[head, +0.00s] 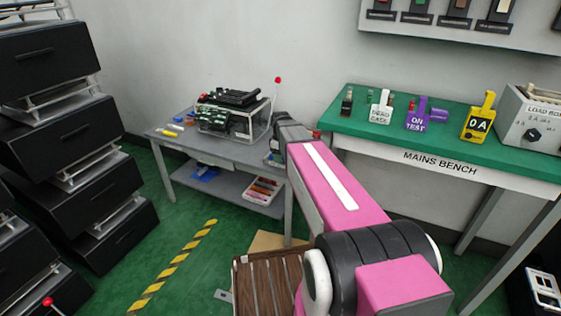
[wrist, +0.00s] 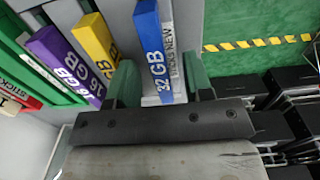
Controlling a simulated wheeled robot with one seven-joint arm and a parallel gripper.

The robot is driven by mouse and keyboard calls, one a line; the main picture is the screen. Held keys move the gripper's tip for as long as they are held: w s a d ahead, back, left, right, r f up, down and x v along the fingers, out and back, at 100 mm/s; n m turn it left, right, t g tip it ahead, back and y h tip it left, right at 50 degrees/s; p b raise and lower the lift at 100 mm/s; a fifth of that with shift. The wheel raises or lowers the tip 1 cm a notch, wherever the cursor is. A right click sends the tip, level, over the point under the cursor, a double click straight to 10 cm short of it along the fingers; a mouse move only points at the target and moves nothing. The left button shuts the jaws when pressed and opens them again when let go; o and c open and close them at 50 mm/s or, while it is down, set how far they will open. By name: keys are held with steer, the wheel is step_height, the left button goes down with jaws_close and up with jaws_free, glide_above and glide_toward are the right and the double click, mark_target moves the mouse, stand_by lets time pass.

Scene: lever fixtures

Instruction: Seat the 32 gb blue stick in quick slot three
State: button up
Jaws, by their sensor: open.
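The blue stick (wrist: 152,42), marked 32 GB, stands out in the wrist view. My gripper (wrist: 160,82) is open, with one green finger on each side of the stick's lower end. I cannot tell whether either finger touches it. In the head view my arm reaches over the grey table and hides most of the gripper. No slot can be read as quick slot three. A black and green board assembly (head: 228,112) sits on the grey table, its details too small to read.
A purple stick (wrist: 66,62) and a yellow stick (wrist: 95,42), both marked 16 GB, lie left of the blue one. The green mains bench (head: 450,140) with tagged items stands right. Black drawers (head: 60,130) stand left. Green floor between is mostly clear.

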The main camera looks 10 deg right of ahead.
steer(key=shift+f, duration=0.25)
stand_by(0.6)
steer(key=shift+c, duration=0.3)
jaws_close()
